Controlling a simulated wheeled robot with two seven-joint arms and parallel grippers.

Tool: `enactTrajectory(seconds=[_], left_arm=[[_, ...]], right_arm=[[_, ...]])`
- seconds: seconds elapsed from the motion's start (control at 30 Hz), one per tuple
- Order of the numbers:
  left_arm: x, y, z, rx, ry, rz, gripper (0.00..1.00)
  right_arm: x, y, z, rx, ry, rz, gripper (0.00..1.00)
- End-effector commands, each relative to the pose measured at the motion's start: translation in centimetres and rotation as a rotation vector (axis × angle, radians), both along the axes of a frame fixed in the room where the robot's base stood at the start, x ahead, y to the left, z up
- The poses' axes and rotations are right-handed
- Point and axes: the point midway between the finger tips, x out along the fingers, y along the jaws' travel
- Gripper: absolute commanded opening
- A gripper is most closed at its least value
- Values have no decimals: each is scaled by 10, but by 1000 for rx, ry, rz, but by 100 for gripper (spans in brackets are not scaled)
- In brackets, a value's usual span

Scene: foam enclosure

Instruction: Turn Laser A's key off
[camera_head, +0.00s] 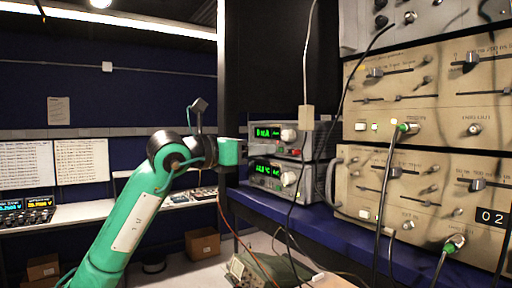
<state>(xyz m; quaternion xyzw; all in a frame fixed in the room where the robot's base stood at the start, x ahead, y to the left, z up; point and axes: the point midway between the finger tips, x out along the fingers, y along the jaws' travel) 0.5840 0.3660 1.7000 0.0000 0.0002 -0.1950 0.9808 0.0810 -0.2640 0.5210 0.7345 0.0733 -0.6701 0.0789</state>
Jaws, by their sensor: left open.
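Two stacked grey instrument boxes with green lit readouts stand on the blue bench at the centre. The upper box (275,135) has a round knob, and the lower box (275,175) has one too. I cannot read a "Laser A" label or make out a key on either. My left gripper (242,153) is at the end of the green arm, just left of these boxes and pointing right at about the height between them. It is open, but its fingers are small and partly hidden, and I cannot tell whether they touch anything. My right gripper is out of view.
Large beige rack panels (430,100) with knobs and plugged cables fill the right. Several cables hang in front of the boxes and the blue bench (345,235). A cardboard box (203,243) sits on the floor below. A white desk (90,215) stands at the left.

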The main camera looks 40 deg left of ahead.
Motion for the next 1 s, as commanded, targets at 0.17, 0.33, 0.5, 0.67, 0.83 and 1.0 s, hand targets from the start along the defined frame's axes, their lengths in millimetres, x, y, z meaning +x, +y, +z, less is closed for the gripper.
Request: enactTrajectory(seconds=[0.17,0.33,0.5,0.67,0.83,1.0], left_arm=[[0,0,0,0,0,0,14],[0,0,0,0,0,0,0],[0,0,0,-15,5,0,0],[0,0,-1,-68,26,0,0],[0,0,-1,-172,68,0,0],[-1,0,-1,-311,124,-1,0]], right_arm=[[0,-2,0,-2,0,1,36],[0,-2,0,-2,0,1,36],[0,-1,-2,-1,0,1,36],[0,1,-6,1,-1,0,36],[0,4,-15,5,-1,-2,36],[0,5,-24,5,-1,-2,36]])
